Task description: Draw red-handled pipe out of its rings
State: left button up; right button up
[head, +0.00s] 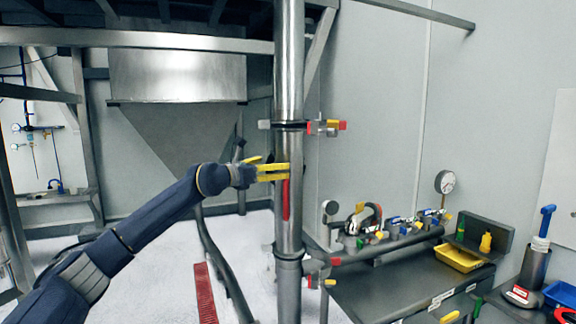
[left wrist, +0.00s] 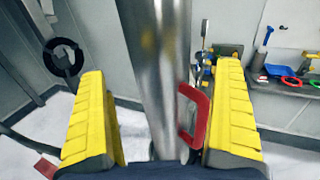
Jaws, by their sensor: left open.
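The shiny metal pipe (head: 289,70) stands upright in the middle of the head view, with a red handle (head: 286,200) on its side. An upper ring (head: 290,127) and a lower ring (head: 288,256) surround it, each with red and yellow clamp parts at the right. My left gripper (head: 283,172) is at the pipe between the rings, just above the handle. In the left wrist view the open yellow fingers stand either side of the pipe (left wrist: 157,60), with gaps. The red handle (left wrist: 203,115) is close to the right finger; contact is unclear. My right gripper is not in view.
A dark bench (head: 400,285) at the right carries valves, gauges and a yellow tray (head: 458,257). A steel hopper (head: 178,75) hangs in a frame behind my left arm. A red slotted strip (head: 204,293) is low at the left of the pipe.

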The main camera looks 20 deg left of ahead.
pick_arm(q)
jog(key=x, duration=0.7)
jog(key=shift+w+d, duration=0.1)
jog(key=shift+c, duration=0.4)
jog(key=c, duration=1.3)
jog(key=shift+r, duration=0.2)
jog(key=shift+c, duration=0.6)
jog(key=shift+s+d, duration=0.2)
jog(key=shift+s, duration=1.2)
jog(key=shift+s+d, duration=0.25)
jog(key=shift+s, duration=1.15)
dwell(1.9)
